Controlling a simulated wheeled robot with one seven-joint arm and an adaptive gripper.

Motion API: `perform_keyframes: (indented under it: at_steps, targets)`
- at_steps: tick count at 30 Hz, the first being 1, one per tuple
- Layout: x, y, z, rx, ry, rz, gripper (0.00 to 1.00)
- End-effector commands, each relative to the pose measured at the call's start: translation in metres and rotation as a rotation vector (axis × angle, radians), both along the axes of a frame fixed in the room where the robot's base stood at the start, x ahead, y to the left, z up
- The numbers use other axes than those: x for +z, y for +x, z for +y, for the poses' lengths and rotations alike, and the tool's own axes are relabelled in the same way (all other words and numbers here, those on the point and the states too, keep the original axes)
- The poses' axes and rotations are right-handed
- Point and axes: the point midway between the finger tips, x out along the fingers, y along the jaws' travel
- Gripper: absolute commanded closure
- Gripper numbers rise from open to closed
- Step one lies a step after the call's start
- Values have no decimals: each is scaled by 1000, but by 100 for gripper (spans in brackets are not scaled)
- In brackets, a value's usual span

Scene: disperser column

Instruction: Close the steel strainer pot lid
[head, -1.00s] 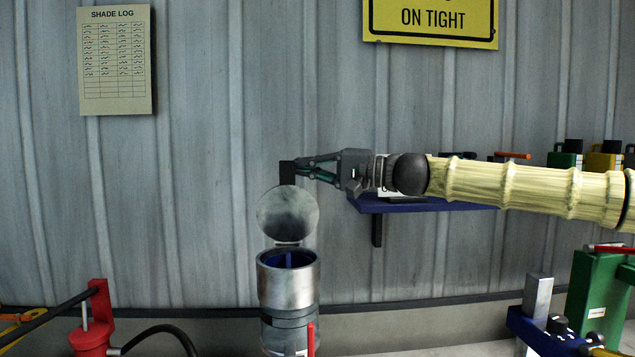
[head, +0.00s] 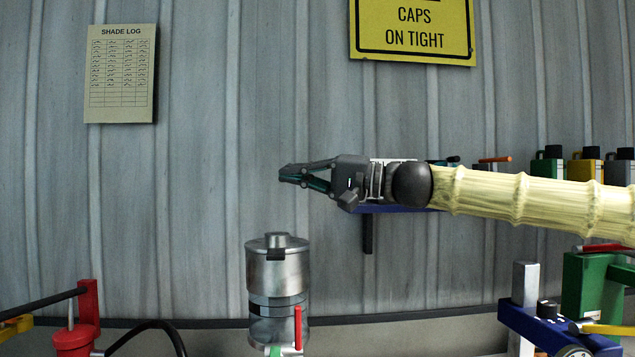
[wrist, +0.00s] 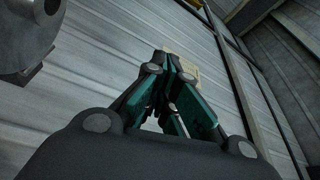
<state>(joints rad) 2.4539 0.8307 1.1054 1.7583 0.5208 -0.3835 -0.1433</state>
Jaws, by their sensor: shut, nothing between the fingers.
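The steel strainer pot (head: 279,270) stands upright below and left of my gripper in the head view. Its round lid (head: 277,242) lies flat across the top, with a raised block in the middle and a dark tab at the front rim. The blue inside of the pot is hidden under the lid. My gripper (head: 284,172) is shut and empty, above the lid and apart from it, pointing left. In the wrist view the gripper's closed fingers (wrist: 170,65) show, and part of the steel pot (wrist: 25,35) is at the upper left.
A blue shelf (head: 395,208) is on the wall behind my gripper. A red-handled lever (head: 298,328) stands at the pot's front. A red fixture (head: 75,340) with a black hose is at lower left, a green and blue machine (head: 585,300) at lower right.

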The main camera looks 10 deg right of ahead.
Motion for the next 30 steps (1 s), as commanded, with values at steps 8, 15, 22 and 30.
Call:
perform_keyframes:
  at_steps: [8, 15, 22, 30]
  targets:
    - [-23, -25, 0, -1, 0, -1, 100]
    - [-33, -36, -2, -5, 0, 0, 100]
    - [-36, -40, -2, -5, 0, 0, 100]
    - [-36, -40, -2, -5, 0, 0, 100]
